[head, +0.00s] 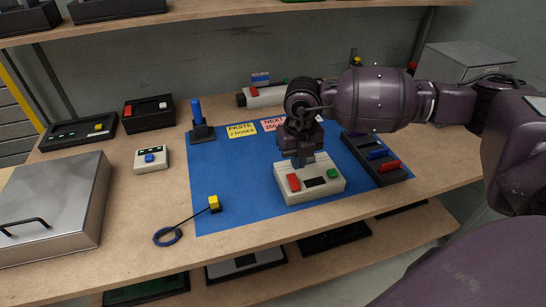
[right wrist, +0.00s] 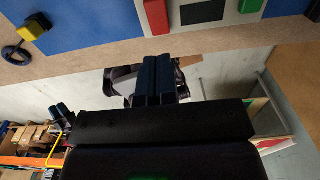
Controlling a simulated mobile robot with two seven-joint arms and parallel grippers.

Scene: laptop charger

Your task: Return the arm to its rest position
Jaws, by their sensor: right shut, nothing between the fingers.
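My right arm comes in from the right in the head view and reaches across the blue mat (head: 215,165). Its gripper (head: 312,162) points down by the back edge of a white box (head: 310,190) with a red button, a dark screen and a green button. I cannot tell whether the fingertips touch the box. In the right wrist view the gripper's blue fingers (right wrist: 155,78) are shut together with nothing between them. The box (right wrist: 215,12) shows at the top of that view, apart from the fingers in the picture.
A yellow plug (head: 214,203) with a coiled dark cable lies at the mat's front left. A dark tray (head: 365,150) with red and blue items is right of the box. A blue-handled tool (head: 197,112) stands at the back left. A metal case (head: 60,200) fills the left side.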

